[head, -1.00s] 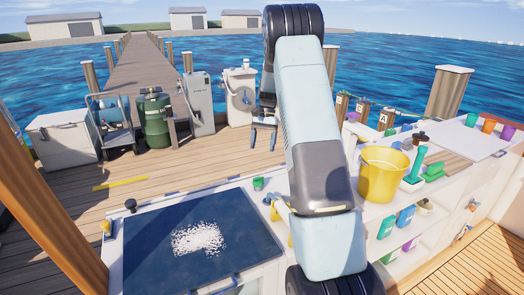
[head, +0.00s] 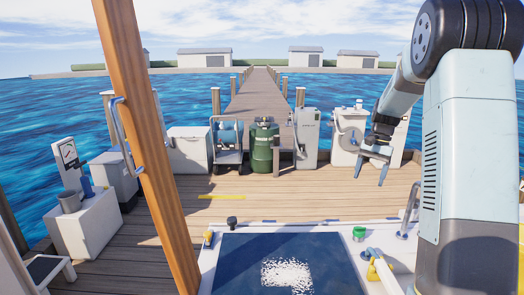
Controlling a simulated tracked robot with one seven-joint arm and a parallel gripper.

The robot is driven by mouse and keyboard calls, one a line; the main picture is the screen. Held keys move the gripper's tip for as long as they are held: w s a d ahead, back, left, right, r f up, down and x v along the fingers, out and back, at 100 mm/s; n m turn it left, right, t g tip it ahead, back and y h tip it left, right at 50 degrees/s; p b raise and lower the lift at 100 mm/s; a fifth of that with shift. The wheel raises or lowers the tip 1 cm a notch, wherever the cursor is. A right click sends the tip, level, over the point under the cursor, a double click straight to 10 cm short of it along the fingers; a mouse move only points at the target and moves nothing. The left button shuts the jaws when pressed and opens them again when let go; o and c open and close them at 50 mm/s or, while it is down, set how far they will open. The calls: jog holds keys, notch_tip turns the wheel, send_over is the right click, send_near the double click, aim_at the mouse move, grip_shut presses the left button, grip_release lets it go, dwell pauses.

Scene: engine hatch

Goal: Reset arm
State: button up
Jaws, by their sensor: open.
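My arm stands at the right of the head view, its pale blue links rising and then bending down to my gripper (head: 371,176). The gripper hangs with its blue fingers apart and nothing between them. In the picture it lies in front of the dock deck and a white cabinet (head: 350,133), clear of the hatch. The dark blue hatch panel (head: 240,262) lies flat at the bottom centre, with a patch of white grains (head: 287,275) on it.
A wooden post (head: 150,150) with a handle rises at the left. A green barrel (head: 263,147), a hose cart (head: 227,140) and grey cabinets line the dock edge. A green-topped item (head: 359,233) and a metal rail (head: 410,210) stand right of the panel. The deck's middle is mostly clear.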

jog(key=s+a+r+n+t+h, duration=0.1)
jog(key=s+a+r+n+t, duration=0.1)
jog(key=s+a+r, duration=0.35)
jog(key=s+a+r+n+t, duration=0.1)
jog(key=s+a+r+n, duration=0.15)
jog(key=s+r, duration=0.6)
jog(key=s+a+f+n+t, duration=0.1)
jog(key=s+a+t, duration=0.1)
jog(key=s, duration=0.8)
jog(key=s+a+f+n+t+h, duration=0.1)
jog(key=s+a+t, duration=0.1)
jog(key=s, duration=0.8)
jog(key=shift+a+f+n, duration=0.3)
jog(key=shift+a+n, duration=0.05)
jog(key=shift+a, duration=0.05)
